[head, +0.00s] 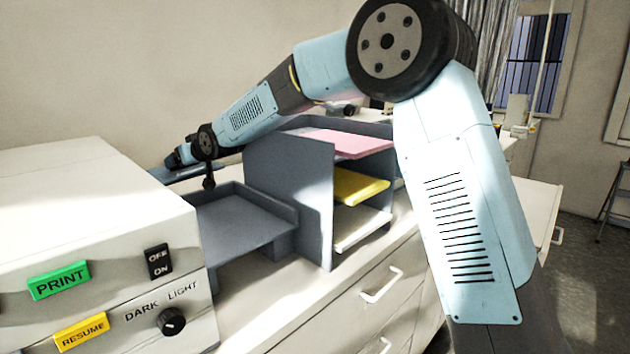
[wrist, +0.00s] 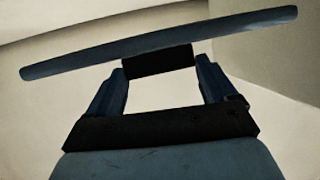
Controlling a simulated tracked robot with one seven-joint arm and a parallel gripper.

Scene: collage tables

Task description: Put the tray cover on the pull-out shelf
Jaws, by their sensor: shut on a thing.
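The tray cover (wrist: 225,33) shows in the wrist view as a long, thin blue-grey panel, seen nearly edge-on and tilted up to the right. My gripper (wrist: 161,72) is shut on the black block-like handle (wrist: 158,61) on its near side. In the head view a thin strip of the cover (head: 190,172) shows behind the copier's top edge, under my gripper (head: 180,158). A flat grey shelf (head: 240,222) with a raised rim, which looks like the pull-out shelf, stands between copier and paper sorter. The gripper is beyond it, to the left. The copier hides part of the cover.
The white copier (head: 90,215) with buttons and a knob fills the left. The grey paper sorter (head: 290,185) holds pink, yellow and white paper, right of the shelf. Both stand on a white drawer cabinet (head: 350,290). My forearm passes above the sorter. A wall is behind.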

